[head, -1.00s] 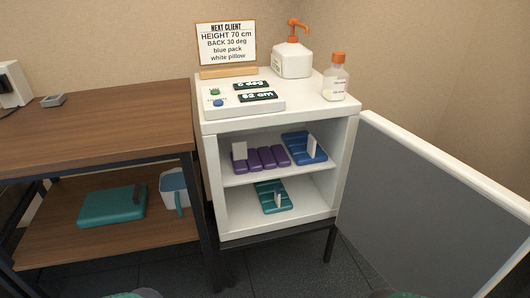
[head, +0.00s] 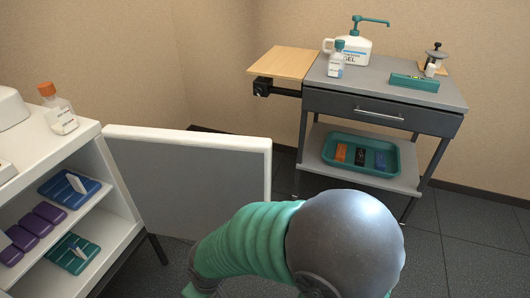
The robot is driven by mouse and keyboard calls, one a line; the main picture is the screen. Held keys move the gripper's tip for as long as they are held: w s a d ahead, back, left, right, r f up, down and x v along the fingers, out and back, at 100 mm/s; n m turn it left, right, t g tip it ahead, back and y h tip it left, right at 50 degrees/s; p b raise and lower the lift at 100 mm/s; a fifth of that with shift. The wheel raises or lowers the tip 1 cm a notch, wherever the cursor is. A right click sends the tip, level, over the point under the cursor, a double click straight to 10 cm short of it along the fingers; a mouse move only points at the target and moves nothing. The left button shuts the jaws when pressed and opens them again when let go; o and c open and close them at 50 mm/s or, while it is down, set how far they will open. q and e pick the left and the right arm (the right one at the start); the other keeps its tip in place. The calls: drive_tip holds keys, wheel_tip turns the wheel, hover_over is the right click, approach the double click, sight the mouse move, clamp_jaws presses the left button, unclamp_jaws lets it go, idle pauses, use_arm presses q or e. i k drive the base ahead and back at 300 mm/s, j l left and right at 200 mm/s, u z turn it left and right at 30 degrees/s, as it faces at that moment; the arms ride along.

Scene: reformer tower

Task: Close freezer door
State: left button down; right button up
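The freezer door (head: 195,185) stands wide open. It is a grey panel with a white edge, hinged at the right side of the white freezer cabinet (head: 121,235) at the left of the head view. Inside the cabinet are blue packs (head: 69,187), purple packs (head: 36,226) and a teal pack (head: 74,254) on two shelves. My green and grey arm is at the bottom centre, in front of the door's lower right part. Neither gripper shows in the head view, and I cannot tell whether the arm touches the door.
A grey cart (head: 385,103) with a drawer stands at the back right, holding a gel pump bottle (head: 348,50) and a teal tray (head: 398,160). A wooden side board (head: 284,61) juts from its left. Dark floor is free at right. An orange-capped bottle (head: 58,110) stands on the cabinet.

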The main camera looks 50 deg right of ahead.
sight(183, 184)
drive_tip(key=l+z, duration=0.2)
drive_tip(key=z, duration=0.15)
drive_tip(key=k+l+z, duration=0.1)
drive_tip(key=l+z, duration=0.35)
drive_tip(key=z, duration=0.2)
